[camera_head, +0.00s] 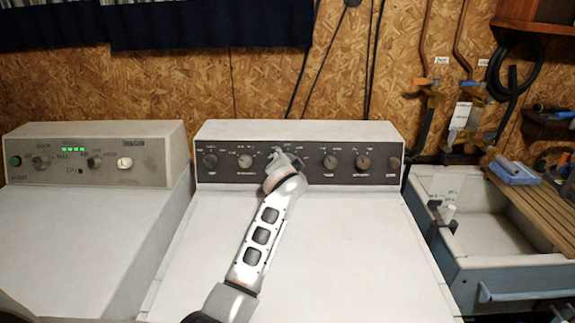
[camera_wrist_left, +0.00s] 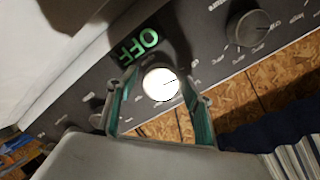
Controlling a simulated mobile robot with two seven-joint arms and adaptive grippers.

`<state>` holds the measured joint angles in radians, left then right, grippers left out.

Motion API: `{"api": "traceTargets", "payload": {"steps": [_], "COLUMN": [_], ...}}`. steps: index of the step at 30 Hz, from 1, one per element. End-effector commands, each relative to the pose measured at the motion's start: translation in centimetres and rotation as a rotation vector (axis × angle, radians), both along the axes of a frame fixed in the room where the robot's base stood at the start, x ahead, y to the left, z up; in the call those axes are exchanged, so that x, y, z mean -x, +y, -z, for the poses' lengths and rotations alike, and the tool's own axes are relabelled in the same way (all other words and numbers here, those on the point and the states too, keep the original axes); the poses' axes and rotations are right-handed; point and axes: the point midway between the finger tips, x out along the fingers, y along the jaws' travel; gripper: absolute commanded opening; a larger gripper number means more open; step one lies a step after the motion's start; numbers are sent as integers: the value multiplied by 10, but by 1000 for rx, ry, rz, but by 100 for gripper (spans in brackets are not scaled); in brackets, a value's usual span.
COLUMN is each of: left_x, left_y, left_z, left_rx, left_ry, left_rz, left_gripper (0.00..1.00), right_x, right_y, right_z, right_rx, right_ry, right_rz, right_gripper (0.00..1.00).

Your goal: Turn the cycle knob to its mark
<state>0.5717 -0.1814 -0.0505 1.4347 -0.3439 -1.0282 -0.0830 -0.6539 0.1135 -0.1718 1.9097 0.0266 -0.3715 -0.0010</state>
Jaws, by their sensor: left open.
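The dark control panel (camera_head: 307,178) of the middle white machine carries a row of round knobs. My left gripper (camera_head: 281,157) is at the middle of this panel and hides part of it. In the left wrist view, a bright white round knob (camera_wrist_left: 160,84) with a thin dark pointer line lies between the open fingers of my left gripper (camera_wrist_left: 163,80). I cannot tell whether the fingers touch it. A green lit OFF display (camera_wrist_left: 138,46) is beside it. The label naming the cycle knob is not readable. My right gripper is not in view.
A dark knob (camera_wrist_left: 248,27) is near the gripper. More panel knobs (camera_head: 330,162) are to the right. A second machine (camera_head: 85,155) stands at left, a sink (camera_head: 500,268) at right. The middle machine's top (camera_head: 340,250) is clear beside my arm.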

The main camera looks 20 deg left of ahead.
Motion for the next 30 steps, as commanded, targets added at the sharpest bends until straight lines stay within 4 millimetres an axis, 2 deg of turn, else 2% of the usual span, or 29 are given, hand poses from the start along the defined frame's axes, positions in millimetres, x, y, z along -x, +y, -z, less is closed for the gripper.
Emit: {"api": "traceTargets", "payload": {"steps": [18, 30], "left_x": [56, 60], "left_y": [-19, -19], "left_z": [-22, -24], "left_rx": [2, 0], "left_ry": [-1, -1], "left_rz": [1, 1], "left_gripper": [51, 51], "right_x": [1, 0], "right_y": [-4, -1], "right_z": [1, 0], "right_rx": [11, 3], "right_ry": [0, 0], "right_rz": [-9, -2], "right_gripper": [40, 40]}}
